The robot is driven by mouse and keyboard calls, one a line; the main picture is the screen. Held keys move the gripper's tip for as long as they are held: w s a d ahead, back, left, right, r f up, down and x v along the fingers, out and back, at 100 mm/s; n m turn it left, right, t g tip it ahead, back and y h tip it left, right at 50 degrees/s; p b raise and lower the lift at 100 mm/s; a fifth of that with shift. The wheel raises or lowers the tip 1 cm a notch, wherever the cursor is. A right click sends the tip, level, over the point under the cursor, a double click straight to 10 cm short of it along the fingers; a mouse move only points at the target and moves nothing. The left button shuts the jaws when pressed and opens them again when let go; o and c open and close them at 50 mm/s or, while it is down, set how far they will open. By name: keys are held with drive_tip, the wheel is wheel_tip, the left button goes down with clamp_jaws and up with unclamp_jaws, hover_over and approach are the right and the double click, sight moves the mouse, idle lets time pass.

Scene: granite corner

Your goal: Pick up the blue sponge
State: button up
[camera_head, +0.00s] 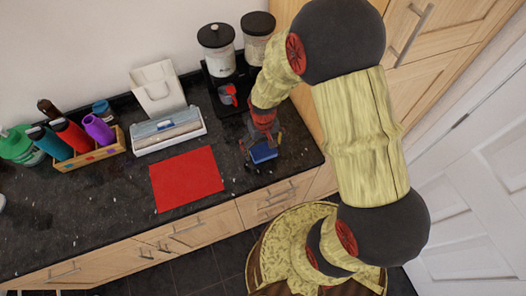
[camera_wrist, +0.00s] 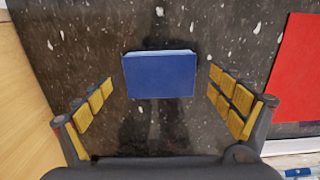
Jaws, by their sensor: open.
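The blue sponge (camera_head: 263,153) lies on the dark granite counter near its right end, just below my gripper in the head view. In the wrist view the blue sponge (camera_wrist: 159,75) is a blue block with a lighter edge along its far side. It sits centred ahead of the palm, between the lines of the two fingers. My gripper (camera_wrist: 160,100) is open, with yellow-padded fingers apart on both sides of the sponge and a gap to it on each side. In the head view my gripper (camera_head: 262,148) reaches down over the sponge. I cannot tell the exact height above the counter.
A red mat (camera_head: 187,180) lies left of the sponge. Behind are a white box-like dispenser (camera_head: 168,131), a paper bag (camera_head: 157,88) and a coffee machine (camera_head: 229,88). A wooden crate (camera_head: 90,155) holds bottles at the left. The counter's front edge is close to the sponge.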

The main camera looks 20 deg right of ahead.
wheel_tip(320, 180, down, 2)
drive_tip(key=shift+w+f, duration=0.1)
drive_tip(key=c, duration=0.3)
drive_tip(key=c, duration=0.7)
drive_tip(key=shift+c, duration=0.2)
